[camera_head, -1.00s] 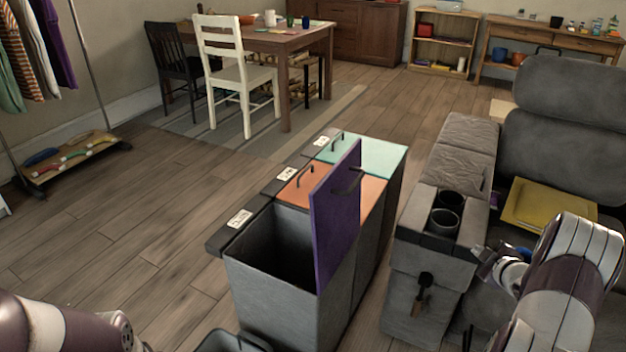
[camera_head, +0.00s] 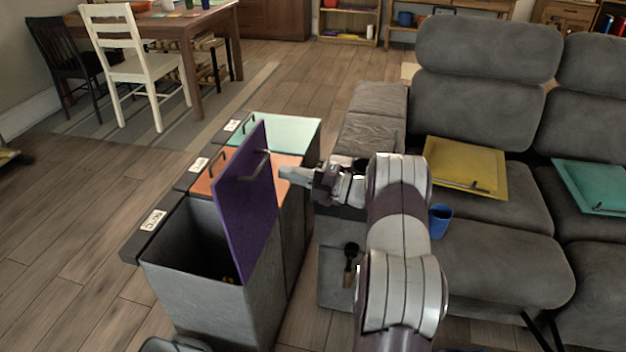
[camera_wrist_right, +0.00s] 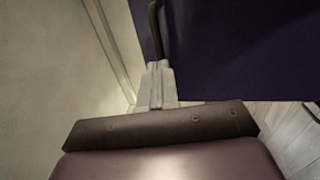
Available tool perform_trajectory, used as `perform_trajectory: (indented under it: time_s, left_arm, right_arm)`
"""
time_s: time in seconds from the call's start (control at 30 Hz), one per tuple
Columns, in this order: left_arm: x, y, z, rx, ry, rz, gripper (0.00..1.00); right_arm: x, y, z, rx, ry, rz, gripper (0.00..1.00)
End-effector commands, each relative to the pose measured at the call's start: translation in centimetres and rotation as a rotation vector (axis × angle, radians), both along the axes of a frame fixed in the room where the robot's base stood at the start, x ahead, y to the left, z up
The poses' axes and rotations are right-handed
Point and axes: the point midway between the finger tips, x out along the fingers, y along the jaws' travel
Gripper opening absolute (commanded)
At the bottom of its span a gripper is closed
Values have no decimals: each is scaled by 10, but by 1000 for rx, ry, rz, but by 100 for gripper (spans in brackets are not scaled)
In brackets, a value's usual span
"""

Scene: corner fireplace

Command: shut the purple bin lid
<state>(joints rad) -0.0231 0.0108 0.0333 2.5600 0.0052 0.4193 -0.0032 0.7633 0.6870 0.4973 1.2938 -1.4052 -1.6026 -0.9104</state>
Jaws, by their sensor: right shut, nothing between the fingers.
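The purple lid (camera_head: 246,205) stands upright, open, on the nearest grey bin (camera_head: 200,290), whose dark inside shows to the left of it. A dark bar handle (camera_head: 258,165) is on the lid's right face near the top. My right gripper (camera_head: 284,173) is shut and empty, just right of the lid by the handle. In the right wrist view the purple lid (camera_wrist_right: 240,50) fills the upper right, and the shut fingers (camera_wrist_right: 157,80) point at it beside the handle (camera_wrist_right: 155,28). I cannot tell whether the fingertips touch the lid. My left gripper is out of view.
The orange lid (camera_head: 205,178) and mint lid (camera_head: 290,130) of the neighbouring bins lie flat. A grey sofa (camera_head: 490,230) stands right, with a yellow lid (camera_head: 465,165), a teal lid (camera_head: 598,180) and a blue cup (camera_head: 440,218). Open floor (camera_head: 70,230) is at left.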

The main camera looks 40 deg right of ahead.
Motion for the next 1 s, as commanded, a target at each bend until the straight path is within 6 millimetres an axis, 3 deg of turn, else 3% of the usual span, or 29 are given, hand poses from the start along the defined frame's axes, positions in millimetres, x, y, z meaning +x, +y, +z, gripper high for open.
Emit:
perform_trajectory:
  time_s: [0.2,0.77,1.0]
  left_arm:
    - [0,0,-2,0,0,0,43]
    - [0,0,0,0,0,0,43]
    - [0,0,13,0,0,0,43]
  right_arm:
    - [22,18,3,0,0,0,0]
    - [28,24,6,-6,6,-1,0]
    - [48,41,14,-65,72,1,0]
